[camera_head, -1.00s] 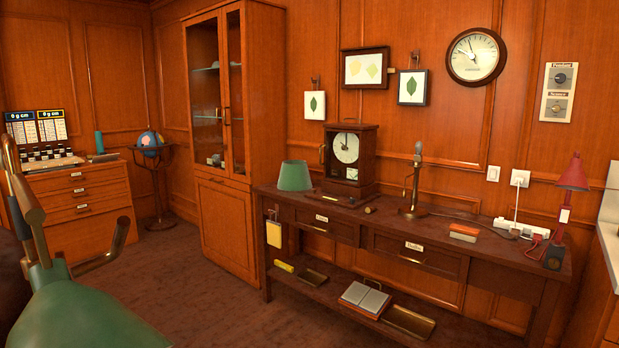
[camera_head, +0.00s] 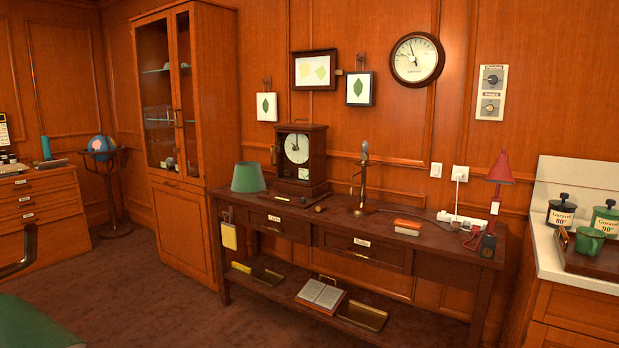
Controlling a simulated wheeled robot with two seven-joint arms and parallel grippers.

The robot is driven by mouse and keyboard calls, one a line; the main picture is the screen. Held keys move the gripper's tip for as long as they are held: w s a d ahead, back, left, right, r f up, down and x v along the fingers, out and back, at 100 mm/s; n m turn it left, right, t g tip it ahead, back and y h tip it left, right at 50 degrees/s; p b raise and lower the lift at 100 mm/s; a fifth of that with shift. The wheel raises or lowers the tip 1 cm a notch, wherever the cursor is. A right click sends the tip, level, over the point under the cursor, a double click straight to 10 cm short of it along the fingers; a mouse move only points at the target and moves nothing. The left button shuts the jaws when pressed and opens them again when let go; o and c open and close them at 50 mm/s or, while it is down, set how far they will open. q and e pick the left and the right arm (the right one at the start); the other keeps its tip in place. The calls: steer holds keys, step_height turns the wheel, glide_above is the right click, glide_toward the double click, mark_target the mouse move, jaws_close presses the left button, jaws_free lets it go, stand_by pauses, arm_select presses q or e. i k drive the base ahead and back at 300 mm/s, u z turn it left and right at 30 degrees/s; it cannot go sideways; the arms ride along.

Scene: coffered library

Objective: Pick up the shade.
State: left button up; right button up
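A green lamp shade (camera_head: 248,177) sits upright on the left end of the dark wooden console table (camera_head: 340,222), left of the mantel clock. A bare lamp stand (camera_head: 363,180) with a bulb on top and a round base stands on the same table, right of the clock. Neither of my grippers is in the picture.
A wooden clock (camera_head: 298,160), an orange-red block (camera_head: 407,227), a power strip (camera_head: 462,220) and a red lamp (camera_head: 497,185) stand on the table. A green chair (camera_head: 35,325) is at lower left. Open carpet (camera_head: 160,290) lies before the table. A counter (camera_head: 575,265) is at right.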

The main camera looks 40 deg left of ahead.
mark_target(248, 177)
steer(key=z, duration=0.05)
steer(key=i, duration=1.1)
steer(key=u, duration=2.25)
steer(key=i, duration=2.4)
steer(key=u, duration=1.3)
steer(key=i, duration=4.2)
steer(key=z, duration=2.45)
